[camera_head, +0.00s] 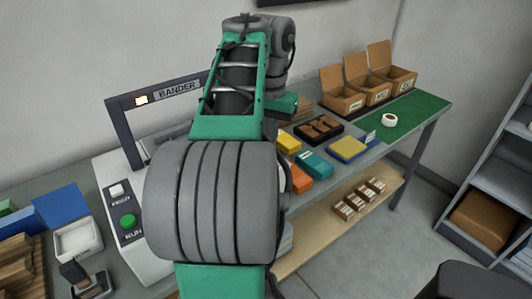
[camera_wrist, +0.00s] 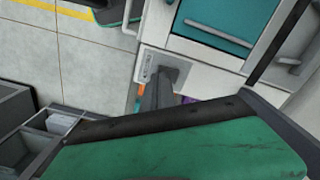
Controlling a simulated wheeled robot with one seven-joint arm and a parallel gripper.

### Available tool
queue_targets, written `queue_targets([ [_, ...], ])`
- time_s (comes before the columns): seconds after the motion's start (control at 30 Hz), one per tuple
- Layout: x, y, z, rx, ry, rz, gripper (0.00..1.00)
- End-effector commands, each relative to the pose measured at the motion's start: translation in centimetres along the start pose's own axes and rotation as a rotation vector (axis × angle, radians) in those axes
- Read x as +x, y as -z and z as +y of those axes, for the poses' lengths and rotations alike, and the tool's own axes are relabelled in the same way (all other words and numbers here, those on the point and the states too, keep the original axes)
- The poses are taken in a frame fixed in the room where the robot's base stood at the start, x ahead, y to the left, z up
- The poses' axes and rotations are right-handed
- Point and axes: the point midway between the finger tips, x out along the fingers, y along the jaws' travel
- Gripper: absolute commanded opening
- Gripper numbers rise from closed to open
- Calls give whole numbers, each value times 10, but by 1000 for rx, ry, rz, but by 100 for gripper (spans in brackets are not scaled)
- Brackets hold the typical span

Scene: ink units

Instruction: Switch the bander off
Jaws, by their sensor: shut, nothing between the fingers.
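The bander (camera_head: 117,147) stands on the bench at left in the head view, a pale machine with a dark arch labelled BANDER. A small orange-white light (camera_head: 141,100) glows on the arch. Its dark control panel (camera_head: 124,212) carries a white FEED button (camera_head: 116,191) and a green RUN button (camera_head: 127,221). My arm hides the machine's right part and my gripper's tips in the head view. In the wrist view my gripper (camera_wrist: 166,78) shows as narrow grey fingers, shut and empty, past a green part of my arm. I see no contact with the bander.
The bench at right holds yellow, teal and orange boxes, a black tray (camera_head: 318,129), a tape roll (camera_head: 390,120) and open cardboard boxes (camera_head: 343,97). A white bin (camera_head: 78,240) stands left of the bander. A grey shelf unit (camera_head: 495,180) stands at far right.

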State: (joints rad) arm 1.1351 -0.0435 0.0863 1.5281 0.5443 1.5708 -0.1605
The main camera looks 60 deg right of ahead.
Motion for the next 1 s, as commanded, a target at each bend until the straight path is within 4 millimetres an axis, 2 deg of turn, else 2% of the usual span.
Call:
queue_targets([
  [0.57,2,0,0,0,0,0,0],
  [0.9,28,0,0,0,0,0,0],
  [1.0,31,0,0,0,-1,-2,0],
])
